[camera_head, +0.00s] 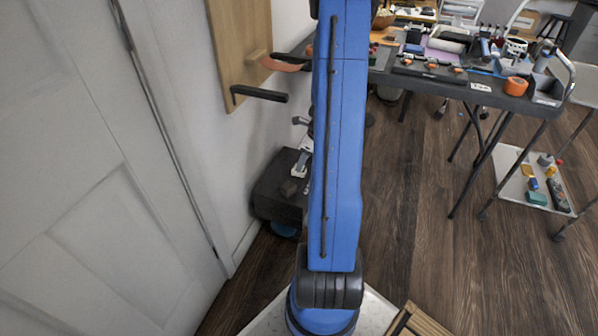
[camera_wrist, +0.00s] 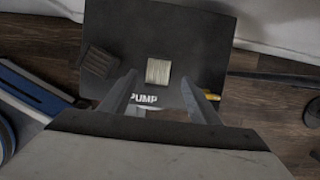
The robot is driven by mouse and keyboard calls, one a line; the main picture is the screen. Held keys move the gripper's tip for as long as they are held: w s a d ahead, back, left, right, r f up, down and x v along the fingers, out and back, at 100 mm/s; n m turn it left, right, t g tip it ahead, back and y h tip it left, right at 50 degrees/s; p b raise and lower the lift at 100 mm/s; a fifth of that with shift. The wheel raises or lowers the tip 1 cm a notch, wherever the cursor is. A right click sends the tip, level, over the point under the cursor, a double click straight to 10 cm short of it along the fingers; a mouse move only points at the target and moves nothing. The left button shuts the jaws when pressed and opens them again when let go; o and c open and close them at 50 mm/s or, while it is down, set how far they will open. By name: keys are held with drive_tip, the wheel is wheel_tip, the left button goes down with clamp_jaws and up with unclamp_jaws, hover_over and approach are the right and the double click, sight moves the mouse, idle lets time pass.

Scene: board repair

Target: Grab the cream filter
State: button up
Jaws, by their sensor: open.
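The cream filter (camera_wrist: 160,70) is a small ribbed, pale block lying on top of a dark box marked PUMP (camera_wrist: 205,40) in the wrist view. My gripper (camera_wrist: 159,80) is open, with one finger to the left and one to the right of the filter in the picture. The fingertips look near the filter's lower edge; I cannot tell their height above the box. In the head view the dark box (camera_head: 275,193) stands on the floor by the wall, partly hidden behind my blue arm. I cannot make out the filter there for certain.
A dark ribbed block (camera_wrist: 97,62) lies on the box, left of the filter. A small yellow piece (camera_wrist: 212,96) shows by the right finger. The white wall is close to the box. A cluttered worktable (camera_head: 440,72) stands at the upper right, with open wooden floor before it.

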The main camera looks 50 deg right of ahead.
drive_tip(key=shift+x, duration=2.3)
drive_tip(key=shift+s+a, duration=0.15)
drive_tip(key=c, duration=1.1)
drive_tip(key=shift+c, duration=0.2)
